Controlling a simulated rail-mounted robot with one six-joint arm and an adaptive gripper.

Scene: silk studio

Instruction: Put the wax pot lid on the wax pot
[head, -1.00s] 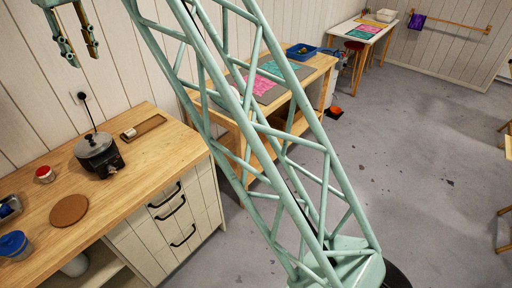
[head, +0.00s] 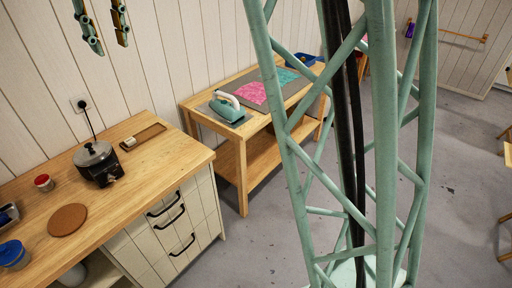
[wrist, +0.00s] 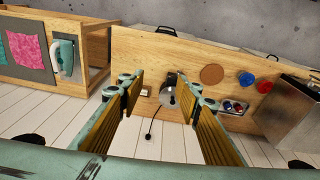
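The wax pot (head: 107,174) is a dark pot at the back of the wooden counter, its cord running up to a wall socket. A grey, round wax pot lid (head: 92,155) with a dark knob sits on top of it and looks level. Whether it is fully seated is too small to tell. My gripper (head: 112,46) hangs high at the upper left, above and well clear of the pot. In the wrist view its fingers (wrist: 165,82) are spread and empty, with the lid (wrist: 168,98) seen far below between them.
An iron (head: 227,107) stands on the neighbouring bench. The counter's front middle is bare.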

